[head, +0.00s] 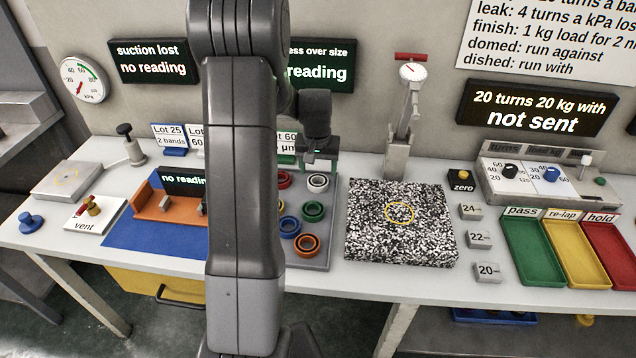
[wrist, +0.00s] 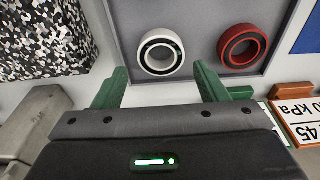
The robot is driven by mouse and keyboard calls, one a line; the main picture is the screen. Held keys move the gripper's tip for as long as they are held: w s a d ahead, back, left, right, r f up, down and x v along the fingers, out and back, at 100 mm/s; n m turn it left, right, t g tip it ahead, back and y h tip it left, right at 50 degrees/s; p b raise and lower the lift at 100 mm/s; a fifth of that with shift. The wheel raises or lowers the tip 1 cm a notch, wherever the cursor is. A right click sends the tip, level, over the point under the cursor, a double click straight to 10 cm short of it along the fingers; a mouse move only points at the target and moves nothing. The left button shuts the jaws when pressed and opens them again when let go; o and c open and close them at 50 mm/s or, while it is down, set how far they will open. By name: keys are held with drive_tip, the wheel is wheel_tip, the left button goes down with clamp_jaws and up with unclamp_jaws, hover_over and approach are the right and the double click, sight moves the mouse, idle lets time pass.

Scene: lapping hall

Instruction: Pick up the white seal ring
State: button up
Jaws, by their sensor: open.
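The white seal ring (head: 318,186) lies flat at the upper right corner of a grey tray (head: 327,228) in the head view. In the wrist view the white ring (wrist: 144,55) lies just beyond the gap between my fingertips, roughly centred on it. My gripper (wrist: 161,80) is open and empty, its two green fingers apart on the near side of the ring. In the head view my gripper (head: 320,157) hangs above the tray's back edge, behind the ring. Nothing touches the ring that I can see.
A red ring (wrist: 242,47) lies beside the white one. Green, blue and orange rings (head: 306,244) share the tray. A speckled black-and-white plate (head: 400,240) stands to the right. Small lot signs (head: 286,146) stand behind the tray. My arm hides the tray's left part.

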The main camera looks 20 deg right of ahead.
sight(318, 177)
drive_tip(key=shift+w+d+f, duration=0.1)
drive_tip(key=shift+w+f, duration=0.1)
drive_tip(key=shift+f, duration=0.9)
drive_tip(key=shift+w+d+f, duration=0.1)
drive_tip(key=shift+w+f, duration=0.05)
drive_tip(key=shift+f, duration=0.95)
drive_tip(key=c, duration=0.8)
